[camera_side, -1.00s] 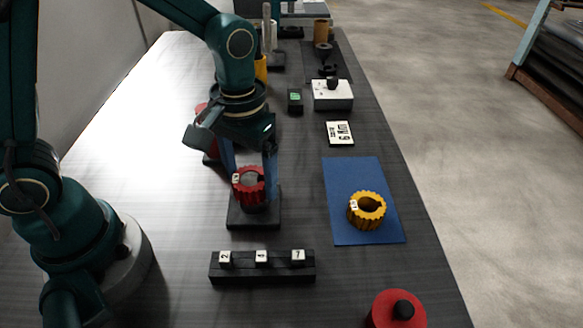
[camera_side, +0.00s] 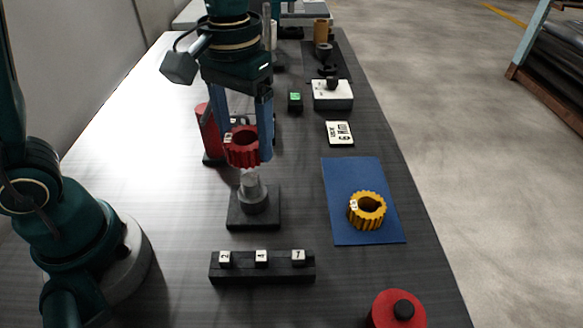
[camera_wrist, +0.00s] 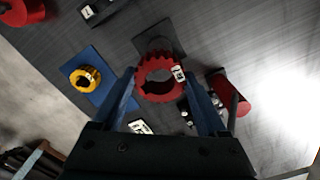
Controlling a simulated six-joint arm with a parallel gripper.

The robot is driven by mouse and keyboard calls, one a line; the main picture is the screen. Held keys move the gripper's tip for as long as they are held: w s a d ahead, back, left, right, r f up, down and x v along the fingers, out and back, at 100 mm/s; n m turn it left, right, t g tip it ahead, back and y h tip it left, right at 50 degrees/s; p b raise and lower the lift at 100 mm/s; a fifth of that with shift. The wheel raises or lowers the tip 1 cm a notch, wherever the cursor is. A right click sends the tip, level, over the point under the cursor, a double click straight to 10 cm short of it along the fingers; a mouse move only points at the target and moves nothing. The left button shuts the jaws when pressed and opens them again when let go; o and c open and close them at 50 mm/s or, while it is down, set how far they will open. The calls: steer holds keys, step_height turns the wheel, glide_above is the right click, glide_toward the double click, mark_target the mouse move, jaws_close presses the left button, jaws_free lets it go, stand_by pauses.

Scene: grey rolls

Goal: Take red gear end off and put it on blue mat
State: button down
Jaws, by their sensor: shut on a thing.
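The red gear end (camera_side: 242,148) is held between the blue fingers of my gripper (camera_side: 243,142), above the grey post (camera_side: 252,190) on its black square base (camera_side: 254,219). The post's pale tip shows below the gear, apart from it in the side view. In the wrist view the red gear (camera_wrist: 159,80) sits between the fingertips with its white tag showing. The blue mat (camera_side: 340,181) lies to the right of the base. A yellow gear (camera_side: 367,211) with a white tag lies on its lower part. The mat also shows in the wrist view (camera_wrist: 100,58).
A black block with several numbered tiles (camera_side: 262,268) lies in front of the base. A red cylinder with a black knob (camera_side: 397,310) stands at front right. Another red cylinder (camera_side: 208,133) stands behind my gripper. A labelled card (camera_side: 339,133) lies beyond the mat, whose upper part is clear.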

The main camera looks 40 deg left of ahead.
step_height(320, 180, up, 2)
steer(key=shift+f, duration=0.1)
stand_by(0.4)
steer(key=shift+f, duration=2.1)
